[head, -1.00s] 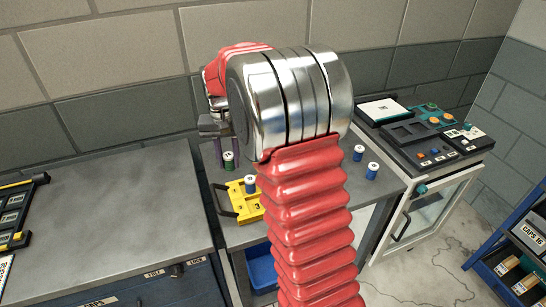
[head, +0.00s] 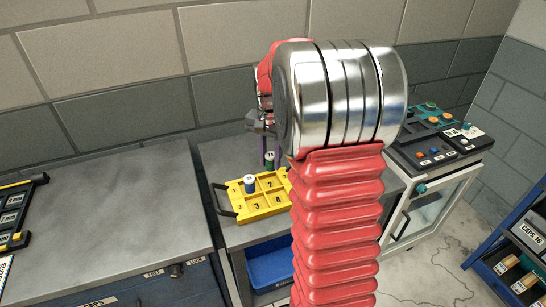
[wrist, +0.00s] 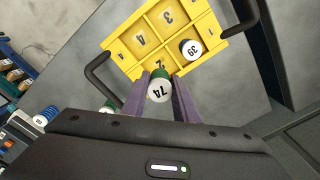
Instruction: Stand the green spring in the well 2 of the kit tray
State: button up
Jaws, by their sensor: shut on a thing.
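The yellow kit tray (head: 262,211) lies on the bench, with numbered wells; it also shows in the wrist view (wrist: 122,51). My gripper (head: 269,163) is shut on the green spring (head: 270,158), which has a white numbered top and is upright between purple fingers. In the wrist view, the green spring (wrist: 159,89) sits between my gripper's fingertips (wrist: 160,84) and partly covers the well 2 area. It appears above the tray's back edge near well 2; its exact height is unclear. A blue spring (head: 250,184) stands in well 1, its white top showing in the wrist view (wrist: 191,49).
The tray has dark handles (head: 223,200) at its ends. Wells 3 and 4 look empty. A machine (head: 440,140) stands right of the bench. A blue bin (head: 270,268) is below the bench. My arm hides the bench's right part. Other springs (wrist: 40,120) show in the wrist view.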

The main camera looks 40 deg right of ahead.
aim_at(270, 169)
jog(key=shift+f, duration=2.45)
jog(key=shift+a+f, duration=0.1)
jog(key=shift+f, duration=0.45)
dwell(0.4)
jog(key=o, duration=1.1)
jog(key=shift+o, duration=0.2)
jog(key=shift+c, duration=0.6)
jog(key=shift+c, duration=1.1)
jog(key=shift+w, duration=0.1)
jog(key=shift+r, duration=0.85)
